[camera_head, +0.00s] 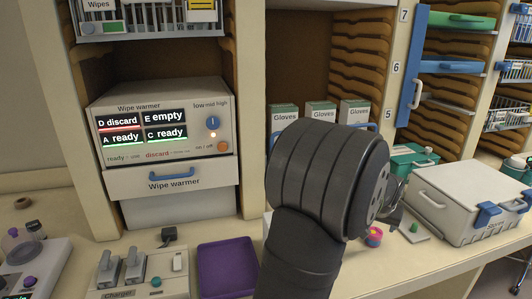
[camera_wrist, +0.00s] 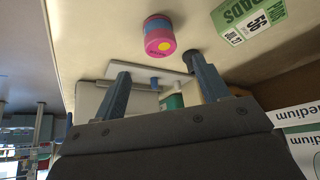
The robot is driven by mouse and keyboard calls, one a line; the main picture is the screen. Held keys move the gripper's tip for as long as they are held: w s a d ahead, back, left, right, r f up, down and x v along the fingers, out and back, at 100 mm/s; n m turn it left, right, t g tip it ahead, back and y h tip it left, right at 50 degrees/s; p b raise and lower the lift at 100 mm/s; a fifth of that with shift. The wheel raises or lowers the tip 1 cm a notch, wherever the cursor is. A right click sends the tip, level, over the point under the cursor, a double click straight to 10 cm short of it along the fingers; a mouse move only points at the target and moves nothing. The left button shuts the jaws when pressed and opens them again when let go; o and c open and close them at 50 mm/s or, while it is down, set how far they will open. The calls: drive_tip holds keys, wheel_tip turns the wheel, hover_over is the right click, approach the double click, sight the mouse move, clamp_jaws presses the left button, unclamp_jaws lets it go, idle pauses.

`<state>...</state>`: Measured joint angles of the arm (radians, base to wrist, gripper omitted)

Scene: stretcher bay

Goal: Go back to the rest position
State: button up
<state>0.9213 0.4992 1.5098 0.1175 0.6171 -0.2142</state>
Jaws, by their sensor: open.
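My gripper (camera_wrist: 160,82) shows in the wrist view with its two blue-grey fingers spread apart. No object is held between them. In the head view my dark arm rises through the middle and hides most of the gripper, which is over the counter right of centre. The pink roll also shows in the head view (camera_head: 374,237), just beside the arm.
A wipe warmer (camera_head: 165,135) stands in the left cabinet. A purple tray (camera_head: 228,268) and a charger (camera_head: 135,275) lie on the counter left of my arm. Glove boxes (camera_head: 322,111) stand behind it. A white case (camera_head: 465,200) with blue latches stands at right. A green pads box (camera_wrist: 248,22) shows in the wrist view.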

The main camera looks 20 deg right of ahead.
sight(375, 232)
drive_tip(key=x, duration=1)
drive_tip(key=shift+w, duration=0.1)
drive_tip(key=shift+r, duration=1.3)
